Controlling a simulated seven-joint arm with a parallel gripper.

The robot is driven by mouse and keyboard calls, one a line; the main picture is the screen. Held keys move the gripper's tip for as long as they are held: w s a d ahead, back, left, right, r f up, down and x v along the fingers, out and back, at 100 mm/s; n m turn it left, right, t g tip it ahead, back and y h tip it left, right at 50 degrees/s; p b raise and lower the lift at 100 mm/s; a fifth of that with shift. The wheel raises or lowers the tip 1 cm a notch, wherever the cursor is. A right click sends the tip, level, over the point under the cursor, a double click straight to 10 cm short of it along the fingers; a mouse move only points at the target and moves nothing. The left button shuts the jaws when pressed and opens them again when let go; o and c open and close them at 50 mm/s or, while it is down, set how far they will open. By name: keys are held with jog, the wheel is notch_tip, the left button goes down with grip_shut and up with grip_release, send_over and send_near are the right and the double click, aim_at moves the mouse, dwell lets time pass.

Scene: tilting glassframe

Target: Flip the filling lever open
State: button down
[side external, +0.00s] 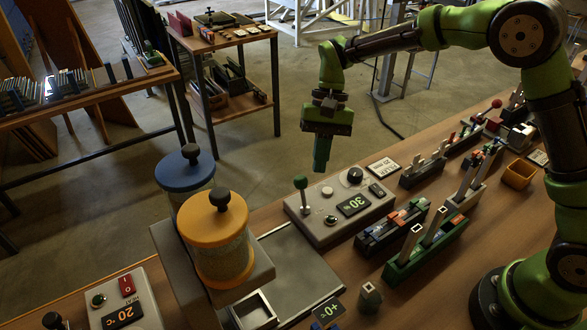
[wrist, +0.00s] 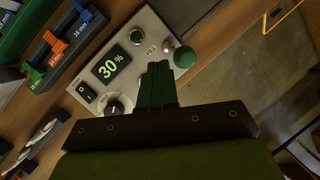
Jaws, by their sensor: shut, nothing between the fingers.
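The filling lever (side external: 302,194) has a green ball on a metal stem and stands roughly upright on a grey control box (side external: 325,229) with a green "30 %" display. In the wrist view the lever's green knob (wrist: 184,57) shows beside the "FILL" label, just right of my fingertips. My gripper (side external: 320,168) points down, shut and empty, above the back edge of the box and a little right of the lever. In the wrist view my gripper (wrist: 158,67) covers part of the box (wrist: 134,29). No contact with the lever is visible, though the exact gap is unclear.
An orange-lidded jar (side external: 222,245) and a blue-lidded jar (side external: 185,175) stand left of the box. Green and dark tool racks (side external: 430,250) lie to its right. The space behind the bench edge is open.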

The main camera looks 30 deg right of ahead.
jog(key=d+v, duration=0.2)
jog(key=v, duration=0.9)
jog(key=shift+f, duration=0.3)
jog(key=shift+w, duration=0.15)
